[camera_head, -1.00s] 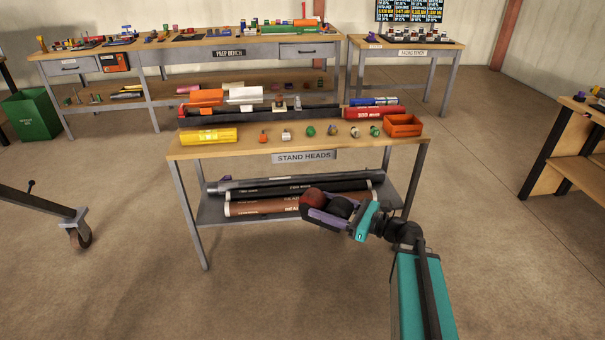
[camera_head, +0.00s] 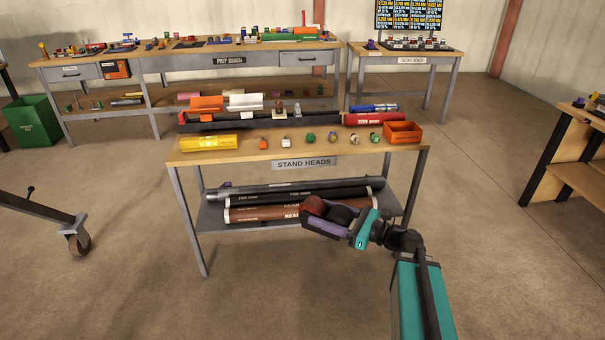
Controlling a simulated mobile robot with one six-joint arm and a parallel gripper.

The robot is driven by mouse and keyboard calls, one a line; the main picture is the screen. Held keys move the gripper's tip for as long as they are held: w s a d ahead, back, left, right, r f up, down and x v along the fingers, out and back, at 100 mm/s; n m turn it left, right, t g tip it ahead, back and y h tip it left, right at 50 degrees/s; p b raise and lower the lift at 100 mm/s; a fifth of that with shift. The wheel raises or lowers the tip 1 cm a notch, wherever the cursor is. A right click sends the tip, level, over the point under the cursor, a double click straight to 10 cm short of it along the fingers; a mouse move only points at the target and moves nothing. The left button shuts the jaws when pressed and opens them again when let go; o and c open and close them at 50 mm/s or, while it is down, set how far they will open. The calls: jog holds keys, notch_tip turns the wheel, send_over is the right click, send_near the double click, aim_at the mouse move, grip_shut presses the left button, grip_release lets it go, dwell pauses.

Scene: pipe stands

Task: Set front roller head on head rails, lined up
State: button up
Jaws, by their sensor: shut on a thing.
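My gripper (camera_head: 345,219) is in front of the lower shelf of the stand heads bench, to the right of centre. It is shut on a roller head (camera_head: 325,226) with a purple frame and rounded dark red and black parts. My gripper and the roller head overlap in the picture, so the exact grip is hard to see. I cannot pick out the head rails in this view. The held head is apart from the bench top and in front of the pipes in the picture.
The stand heads bench (camera_head: 234,154) carries small parts, a yellow block (camera_head: 208,142) and an orange bin (camera_head: 403,132). Pipes (camera_head: 265,213) lie on its shelf. A caster leg (camera_head: 75,238) stands at left, a wooden bench (camera_head: 580,183) at right. The front floor is clear.

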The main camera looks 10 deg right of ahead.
jog(key=shift+r, duration=0.15)
notch_tip(320, 180, up, 20)
jog(key=p, duration=1.9)
jog(key=shift+d+f+p, duration=0.25)
jog(key=shift+d+p, duration=0.05)
jog(key=shift+d, duration=0.15)
jog(key=shift+a, duration=0.15)
